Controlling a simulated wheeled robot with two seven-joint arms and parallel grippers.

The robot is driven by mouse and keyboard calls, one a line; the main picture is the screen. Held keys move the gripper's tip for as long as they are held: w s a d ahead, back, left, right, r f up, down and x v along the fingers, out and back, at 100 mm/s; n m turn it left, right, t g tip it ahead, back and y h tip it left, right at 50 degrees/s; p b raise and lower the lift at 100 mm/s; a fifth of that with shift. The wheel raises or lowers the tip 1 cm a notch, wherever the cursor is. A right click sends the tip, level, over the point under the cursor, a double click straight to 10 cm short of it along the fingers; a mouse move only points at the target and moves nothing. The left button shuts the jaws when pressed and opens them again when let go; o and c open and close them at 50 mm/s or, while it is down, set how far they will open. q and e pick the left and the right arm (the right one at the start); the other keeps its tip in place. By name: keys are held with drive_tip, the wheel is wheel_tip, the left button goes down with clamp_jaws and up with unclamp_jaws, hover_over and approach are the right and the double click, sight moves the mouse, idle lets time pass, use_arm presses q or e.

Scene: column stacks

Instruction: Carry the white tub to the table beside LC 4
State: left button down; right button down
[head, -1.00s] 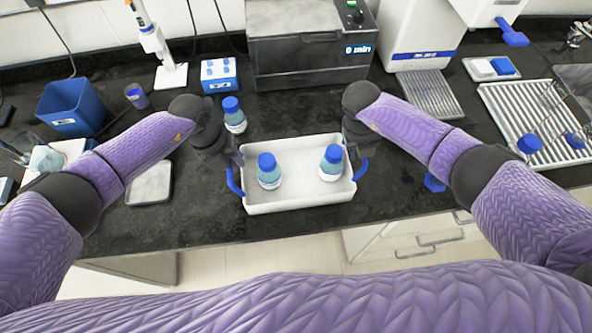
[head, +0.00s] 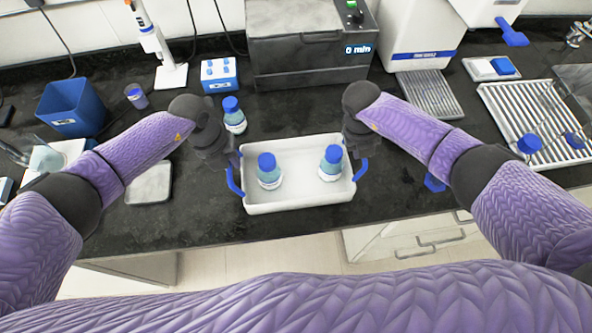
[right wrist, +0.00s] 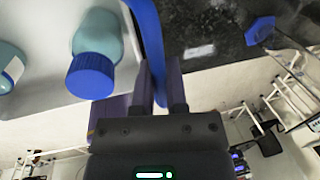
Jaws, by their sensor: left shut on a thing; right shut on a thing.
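The white tub (head: 298,204) is at the front of the dark counter in the head view, with a blue handle on each side. Two blue-capped bottles stand in it, the left bottle (head: 268,172) and the right bottle (head: 331,163). My left gripper (head: 235,160) is shut on the left handle (head: 234,183). My right gripper (head: 355,152) is shut on the right handle (head: 361,170); the right wrist view shows its fingers (right wrist: 160,92) around the blue handle (right wrist: 150,45). The fingertips are partly hidden in the head view. I cannot tell whether the tub touches the counter.
A third blue-capped bottle (head: 234,116) stands just behind the tub's left side. A grey bath (head: 310,62) stands at the back. A blue bin (head: 72,107) is at the left and a ribbed drainer (head: 530,120) at the right. Floor shows past the counter's front edge.

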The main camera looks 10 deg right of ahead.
use_arm(q)
drive_tip(key=shift+r, duration=0.1)
use_arm(e)
drive_tip(key=shift+r, duration=0.1)
idle(0.6)
